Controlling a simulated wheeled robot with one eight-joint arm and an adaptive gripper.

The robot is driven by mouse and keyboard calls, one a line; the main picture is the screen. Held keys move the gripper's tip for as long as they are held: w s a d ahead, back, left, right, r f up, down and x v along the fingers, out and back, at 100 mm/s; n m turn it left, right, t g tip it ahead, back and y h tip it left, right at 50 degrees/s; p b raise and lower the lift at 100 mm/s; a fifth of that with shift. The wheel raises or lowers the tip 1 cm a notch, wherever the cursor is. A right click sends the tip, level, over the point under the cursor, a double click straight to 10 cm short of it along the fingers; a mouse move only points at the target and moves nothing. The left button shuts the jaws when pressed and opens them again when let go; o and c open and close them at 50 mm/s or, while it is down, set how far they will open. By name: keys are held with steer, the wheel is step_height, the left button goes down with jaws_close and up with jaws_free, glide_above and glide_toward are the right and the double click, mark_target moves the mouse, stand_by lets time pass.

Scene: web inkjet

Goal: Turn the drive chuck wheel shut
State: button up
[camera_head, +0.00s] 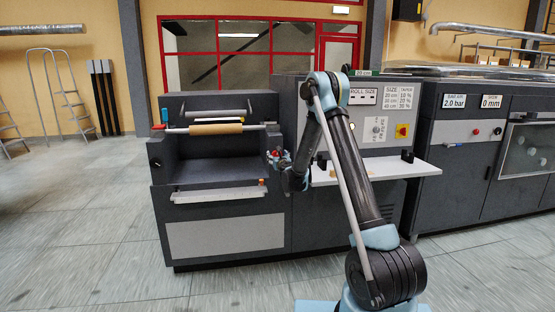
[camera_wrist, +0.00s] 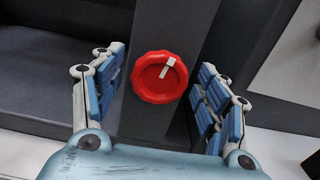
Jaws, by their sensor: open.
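The red scalloped wheel (camera_wrist: 152,84) with a pale pointer mark sits on a dark grey upright face, seen nearly face-on in the wrist view. My gripper (camera_wrist: 160,85) is open, with one blue-padded finger on each side of the wheel; both fingers appear apart from it. In the head view my gripper (camera_head: 279,160) is at the right side of the machine's open bay. A small red part shows beside it there, too small to tell if it is the wheel. A brown roll (camera_head: 215,129) lies on a bar across the bay.
The dark machine (camera_head: 165,213) has a light shelf (camera_head: 220,194) at its front. A white shelf (camera_head: 400,171) juts out to the right of my gripper. A control panel (camera_head: 376,129) stands behind my arm. Open floor lies to the left.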

steer(key=shift+w+a, duration=0.1)
steer(key=shift+w, duration=0.2)
steer(key=shift+c, duration=0.6)
steer(key=c, duration=1)
